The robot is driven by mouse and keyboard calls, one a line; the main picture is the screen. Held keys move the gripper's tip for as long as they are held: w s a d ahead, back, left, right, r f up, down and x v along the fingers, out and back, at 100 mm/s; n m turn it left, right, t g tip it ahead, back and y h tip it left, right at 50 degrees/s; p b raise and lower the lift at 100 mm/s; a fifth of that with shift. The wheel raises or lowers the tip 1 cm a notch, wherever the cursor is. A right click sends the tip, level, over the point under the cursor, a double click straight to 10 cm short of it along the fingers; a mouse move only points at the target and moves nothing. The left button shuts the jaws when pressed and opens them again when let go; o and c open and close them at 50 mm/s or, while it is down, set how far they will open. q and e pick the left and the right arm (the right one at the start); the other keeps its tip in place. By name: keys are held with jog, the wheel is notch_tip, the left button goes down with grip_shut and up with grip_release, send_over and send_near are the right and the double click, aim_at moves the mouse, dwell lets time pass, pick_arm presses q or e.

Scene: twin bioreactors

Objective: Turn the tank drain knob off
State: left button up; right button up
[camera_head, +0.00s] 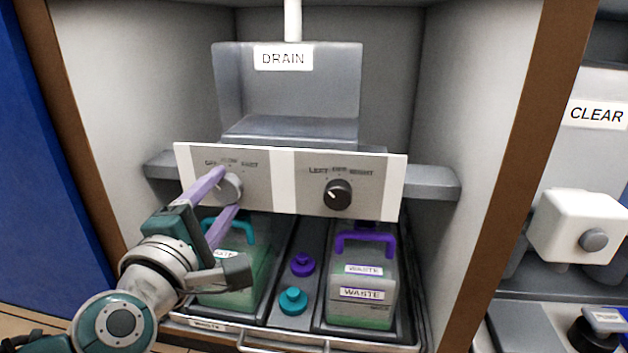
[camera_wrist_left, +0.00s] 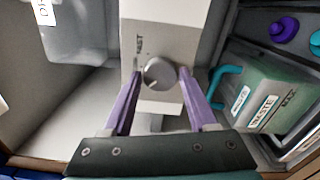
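The grey drain knob (camera_head: 228,188) sits on the left part of a white and grey panel (camera_head: 283,185), under small speed labels ending in FAST. It also shows in the left wrist view (camera_wrist_left: 159,73). My left gripper (camera_head: 226,190) has its two purple fingers apart, one on each side of this knob. In the left wrist view the fingertips (camera_wrist_left: 159,74) flank the knob, with a small gap on the left and little or none visible on the right. I cannot clearly tell which label the knob points to. My right gripper is not in view.
A black knob (camera_head: 338,194) marked LEFT, OFF, RIGHT is on the same panel. A grey DRAIN tank (camera_head: 290,90) stands above. Below are two WASTE containers, one with a teal handle (camera_head: 238,229), one with a purple handle (camera_head: 365,241), and purple (camera_head: 303,264) and teal (camera_head: 293,300) caps between.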

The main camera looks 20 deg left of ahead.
pick_arm(q)
jog(key=o, duration=0.3)
jog(key=shift+o, duration=0.2)
jog(key=p+v, duration=0.3)
jog(key=v, duration=0.7)
jog(key=shift+p, duration=0.35)
jog(key=shift+a, duration=0.1)
